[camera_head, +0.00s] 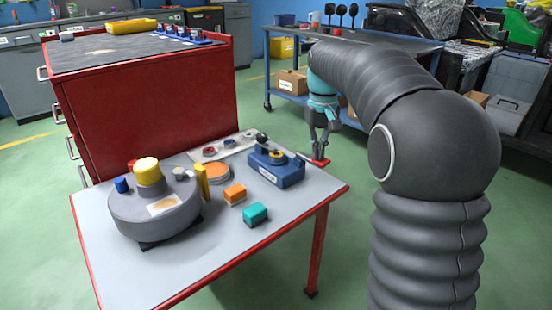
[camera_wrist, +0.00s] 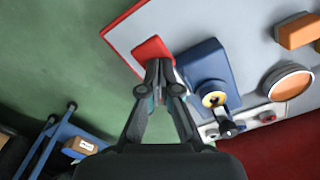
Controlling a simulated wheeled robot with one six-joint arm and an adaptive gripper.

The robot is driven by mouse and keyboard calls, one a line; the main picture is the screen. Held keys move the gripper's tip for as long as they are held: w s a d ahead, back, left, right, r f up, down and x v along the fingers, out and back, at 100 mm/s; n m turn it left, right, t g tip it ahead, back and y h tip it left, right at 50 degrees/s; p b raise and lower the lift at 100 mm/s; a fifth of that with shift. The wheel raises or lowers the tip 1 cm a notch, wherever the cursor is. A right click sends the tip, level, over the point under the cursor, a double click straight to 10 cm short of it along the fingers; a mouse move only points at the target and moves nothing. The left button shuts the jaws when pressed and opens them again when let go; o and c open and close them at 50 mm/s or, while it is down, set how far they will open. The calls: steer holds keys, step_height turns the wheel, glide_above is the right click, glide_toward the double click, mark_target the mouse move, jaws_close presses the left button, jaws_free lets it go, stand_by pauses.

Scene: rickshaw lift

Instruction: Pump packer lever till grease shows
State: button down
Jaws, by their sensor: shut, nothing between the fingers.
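The blue packer (camera_head: 278,172) sits near the right edge of the grey-topped table, with a yellow ring (camera_head: 277,155) and a black knob (camera_head: 262,137) on top. A flat red piece (camera_head: 319,162) is at its right by the table edge; I cannot tell whether it is part of the lever. My gripper (camera_head: 320,148) points down over it, shut and empty. In the wrist view my fingertips (camera_wrist: 160,66) overlap the edge of the red piece (camera_wrist: 152,48), left of the packer (camera_wrist: 208,70); contact is unclear. No grease can be made out.
A grey round housing (camera_head: 155,210) with a yellow cap stands on the left of the table (camera_head: 240,255). An orange block (camera_head: 235,193), a teal block (camera_head: 255,214) and an orange-topped disc (camera_head: 215,172) lie between. A red cabinet (camera_head: 150,100) stands behind.

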steer(key=shift+r+p, duration=2.95)
steer(key=shift+r, duration=0.25)
step_height(320, 180, up, 2)
steer(key=shift+r+p, duration=0.1)
steer(key=shift+p, duration=0.35)
step_height(320, 180, down, 2)
steer(key=b, duration=0.5)
steer(key=shift+b, duration=0.4)
steer(key=shift+f+b, duration=0.3)
steer(key=shift+f, duration=0.6)
steer(key=shift+f, duration=0.1)
